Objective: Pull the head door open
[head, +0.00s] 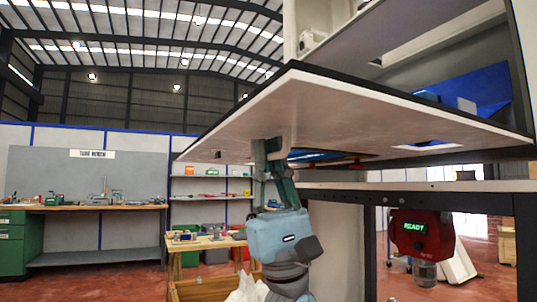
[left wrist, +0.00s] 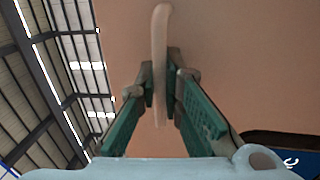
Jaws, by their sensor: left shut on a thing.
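The head door (head: 330,110) is a wide pale panel with a dark edge. It sticks out from the cabinet, close to level, and the cabinet inside shows above it. Its pale handle (left wrist: 160,40) stands on the face turned towards my left gripper (head: 272,150). The left gripper has green fingers and comes from below in the head view. In the left wrist view its fingertips (left wrist: 160,85) are shut on the handle from both sides. My right gripper is in neither view.
Blue parts (head: 480,90) show inside the cabinet, above the door. A red unit with a READY display (head: 421,232) hangs below the cabinet's lower edge at the right. A wooden table (head: 205,243) and a long workbench (head: 90,207) stand further back at the left.

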